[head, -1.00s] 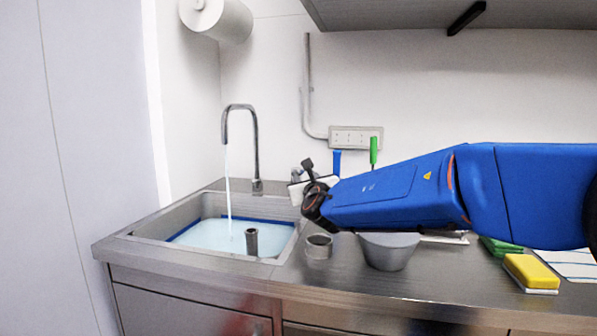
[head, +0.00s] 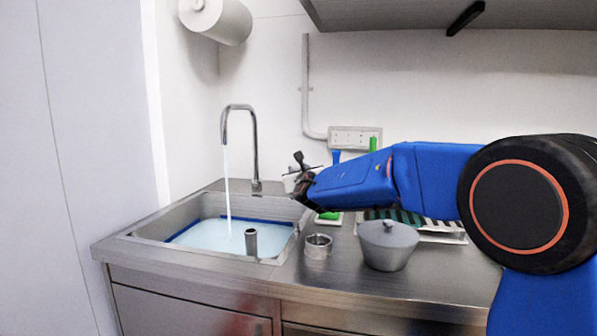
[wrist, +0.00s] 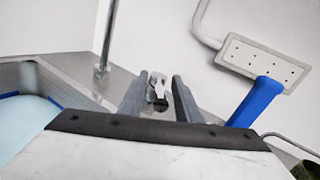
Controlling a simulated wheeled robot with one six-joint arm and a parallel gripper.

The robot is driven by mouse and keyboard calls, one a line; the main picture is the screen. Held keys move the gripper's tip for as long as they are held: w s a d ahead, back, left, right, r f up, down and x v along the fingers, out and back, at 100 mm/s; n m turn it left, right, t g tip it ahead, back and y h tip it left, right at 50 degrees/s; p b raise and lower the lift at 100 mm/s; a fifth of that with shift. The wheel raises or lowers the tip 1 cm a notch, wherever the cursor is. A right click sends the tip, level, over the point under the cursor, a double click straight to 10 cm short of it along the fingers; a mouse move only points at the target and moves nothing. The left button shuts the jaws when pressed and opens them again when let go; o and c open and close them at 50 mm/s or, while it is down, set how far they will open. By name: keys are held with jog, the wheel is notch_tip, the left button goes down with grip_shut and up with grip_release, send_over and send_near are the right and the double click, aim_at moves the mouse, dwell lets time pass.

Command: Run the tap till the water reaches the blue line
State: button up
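The tap (head: 255,150) stands at the back of the steel sink (head: 140,238). A stream of water (head: 228,185) runs from its spout into the sink. Pale blue water (head: 205,236) fills the basin, with the blue line (head: 257,220) showing just above its surface along the walls. My gripper (head: 302,172) is right of the tap, over the back of the counter. In the wrist view its two grey fingers (wrist: 160,97) are apart, with a small metal lever (wrist: 158,84) beyond and between them. I cannot tell whether they touch it.
A grey standpipe (head: 251,241) rises from the water. A small metal cup (head: 318,246) and a lidded grey pot (head: 388,246) stand on the counter right of the sink. A tray with striped cloth (head: 440,232) lies behind the pot. A blue-handled tool (wrist: 258,100) stands below the wall socket (wrist: 262,60).

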grip_shut()
jog(key=a+m+h, duration=0.1)
jog(key=h, duration=0.1)
jog(key=a+m+h, duration=0.1)
jog(key=m+h, duration=0.1)
jog(key=a+m+h, duration=0.1)
jog(key=a+h, duration=0.1)
jog(key=shift+w+r+h, duration=0.1)
jog(key=shift+r+h, duration=0.05)
jog(key=shift+h, duration=0.15)
dwell(0.5)
grip_release()
